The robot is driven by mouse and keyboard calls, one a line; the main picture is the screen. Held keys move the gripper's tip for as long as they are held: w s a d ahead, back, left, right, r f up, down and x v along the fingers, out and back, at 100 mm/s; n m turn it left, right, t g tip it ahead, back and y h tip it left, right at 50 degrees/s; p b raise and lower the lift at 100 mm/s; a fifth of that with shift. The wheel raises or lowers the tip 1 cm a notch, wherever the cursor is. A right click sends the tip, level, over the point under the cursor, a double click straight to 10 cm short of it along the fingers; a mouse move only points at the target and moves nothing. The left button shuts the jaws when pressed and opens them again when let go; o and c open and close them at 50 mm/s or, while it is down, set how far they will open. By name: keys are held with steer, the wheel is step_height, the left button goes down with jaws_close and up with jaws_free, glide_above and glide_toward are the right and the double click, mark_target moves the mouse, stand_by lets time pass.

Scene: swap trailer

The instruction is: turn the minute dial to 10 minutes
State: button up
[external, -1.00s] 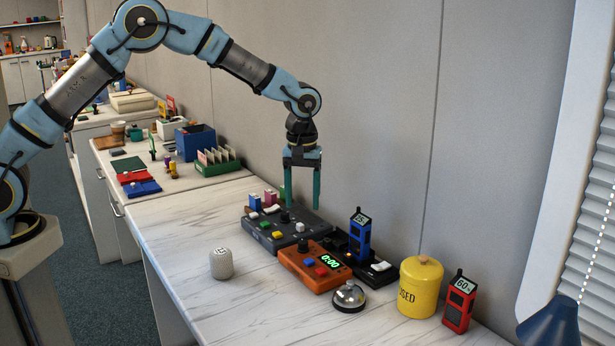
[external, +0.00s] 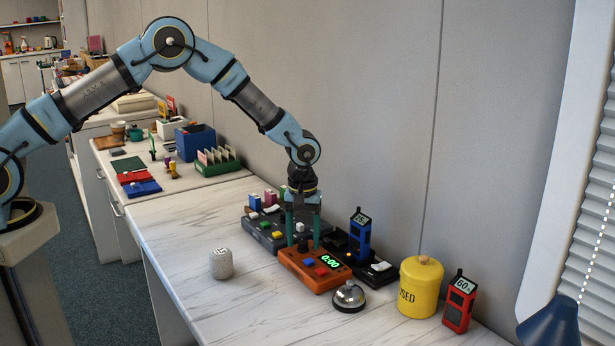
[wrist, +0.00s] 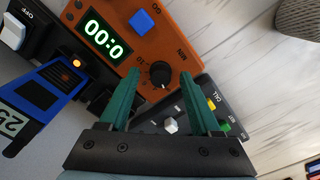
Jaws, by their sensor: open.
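The orange timer box (external: 302,272) lies on the marbled counter, its display (external: 330,261) reading 0:00. In the wrist view the gripper (wrist: 160,85) is open, with the dial between the lines of the fingers and seemingly untouched. The external view shows the dial only partly, between the fingers.
A dark grey button panel (external: 265,233) lies directly behind the timer. A blue handheld unit (external: 360,238) stands in a black charger to the right. A silver bell (external: 348,296) sits close in front. A yellow canister (external: 421,287), a red handheld (external: 459,303) and a grey knobbed piece (external: 221,263) stand apart.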

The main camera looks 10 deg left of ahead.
jaws_close()
stand_by(0.4)
